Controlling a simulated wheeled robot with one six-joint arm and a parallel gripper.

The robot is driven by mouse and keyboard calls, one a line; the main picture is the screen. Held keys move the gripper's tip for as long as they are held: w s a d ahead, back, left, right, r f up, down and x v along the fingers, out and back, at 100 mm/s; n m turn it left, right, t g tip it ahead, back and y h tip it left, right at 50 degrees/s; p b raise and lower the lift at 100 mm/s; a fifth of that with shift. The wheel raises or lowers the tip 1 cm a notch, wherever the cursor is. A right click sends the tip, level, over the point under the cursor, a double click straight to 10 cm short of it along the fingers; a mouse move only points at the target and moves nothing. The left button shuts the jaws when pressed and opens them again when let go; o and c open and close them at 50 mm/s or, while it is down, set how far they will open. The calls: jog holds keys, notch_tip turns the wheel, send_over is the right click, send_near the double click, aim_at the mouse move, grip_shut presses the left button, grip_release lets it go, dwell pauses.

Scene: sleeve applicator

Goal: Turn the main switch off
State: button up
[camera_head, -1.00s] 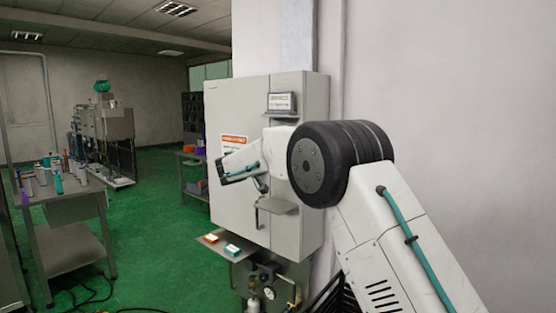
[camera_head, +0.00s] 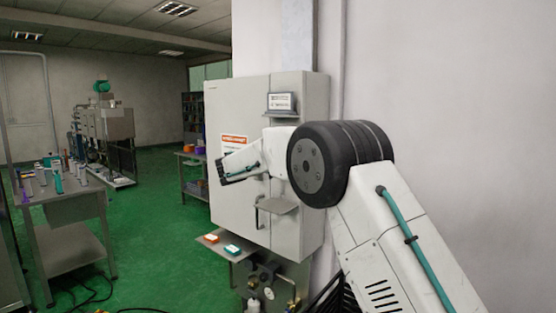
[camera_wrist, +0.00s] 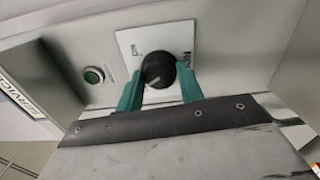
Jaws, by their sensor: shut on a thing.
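The main switch (camera_wrist: 158,70) is a round black rotary knob with a pale pointer line on a white square plate (camera_wrist: 128,42), seen in the wrist view. My gripper (camera_wrist: 159,80) has its two teal fingers on either side of the knob, shut on it. The pointer slants from lower left toward the right. The marks on the plate are too small to read. In the head view my gripper (camera_head: 224,172) is at the side of the grey cabinet (camera_head: 285,235), and the switch is hidden there.
In the head view a handle with a small shelf (camera_head: 277,206) is below my arm. A ledge with an orange and a teal box (camera_head: 232,249) is under the cabinet.

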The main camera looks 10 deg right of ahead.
jog(key=shift+a+n, duration=0.1)
jog(key=shift+n, duration=1.5)
jog(key=o, duration=1)
jog(key=v, duration=0.7)
jog(key=shift+s+a, duration=0.2)
jog(key=shift+a, duration=0.1)
